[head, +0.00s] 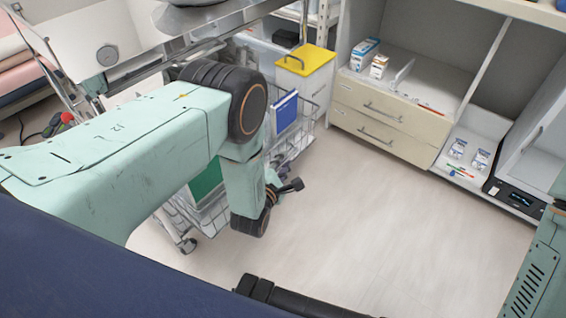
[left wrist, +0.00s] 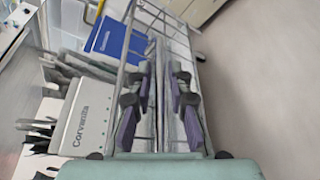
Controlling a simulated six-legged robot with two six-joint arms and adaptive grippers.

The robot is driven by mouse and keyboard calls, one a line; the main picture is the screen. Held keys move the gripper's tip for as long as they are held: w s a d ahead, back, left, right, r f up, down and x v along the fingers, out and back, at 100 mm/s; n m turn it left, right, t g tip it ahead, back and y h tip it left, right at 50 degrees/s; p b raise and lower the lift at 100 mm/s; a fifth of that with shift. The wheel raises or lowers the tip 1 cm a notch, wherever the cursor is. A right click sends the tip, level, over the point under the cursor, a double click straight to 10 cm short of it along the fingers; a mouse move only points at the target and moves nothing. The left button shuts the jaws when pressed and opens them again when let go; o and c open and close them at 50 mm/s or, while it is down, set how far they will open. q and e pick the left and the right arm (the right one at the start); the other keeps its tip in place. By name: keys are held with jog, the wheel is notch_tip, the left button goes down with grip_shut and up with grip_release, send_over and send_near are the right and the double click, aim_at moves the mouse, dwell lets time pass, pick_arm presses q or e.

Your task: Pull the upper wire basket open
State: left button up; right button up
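A wire basket (head: 300,140) of the trolley shows behind my left arm in the head view, with a blue box (head: 285,113) in it. My left gripper (head: 285,187) reaches down at the trolley's front side. In the left wrist view, the basket's wire front (left wrist: 158,85) runs between the two fingers of my left gripper (left wrist: 160,72). The fingers stand apart on either side of the wires, and I see no clear contact. The blue box (left wrist: 118,42) and a pale grey box (left wrist: 85,122) stand in the basket. My arm hides much of the trolley. My right gripper is out of view.
A bin with a yellow lid (head: 305,60) stands behind the trolley. A beige drawer cabinet (head: 385,110) with boxes on top stands at the back. A green item (head: 207,182) shows low in the trolley. The floor (head: 390,220) right of the gripper is clear.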

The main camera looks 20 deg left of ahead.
pick_arm(q)
jog(key=shift+s, duration=0.1)
jog(key=v, duration=1.2)
jog(key=shift+r, duration=0.1)
